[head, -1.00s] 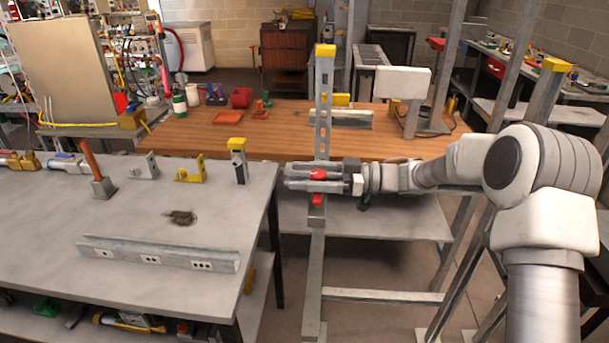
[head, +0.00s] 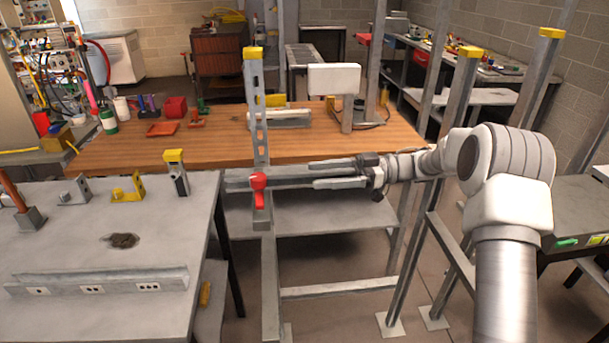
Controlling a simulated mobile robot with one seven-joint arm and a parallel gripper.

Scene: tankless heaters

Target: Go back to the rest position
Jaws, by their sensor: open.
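My gripper (head: 314,174) is in the middle of the head view, at the end of my arm reaching in from the right. Its two long grey fingers point left, spread apart, with nothing seen held between them. A red valve handle (head: 258,188) is on the upright metal post with the yellow cap, left of the fingertips. A gap in the picture separates the fingertips from the red handle. A horizontal grey pipe (head: 290,171) runs by the handle toward the fingers, and whether they touch it is unclear.
A grey workbench (head: 70,235) with brackets and a socket strip is at the left. A wooden table (head: 220,146) stands behind the post. Several metal posts (head: 455,100) stand close around my arm at the right. Bare floor (head: 330,320) shows at the lower middle.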

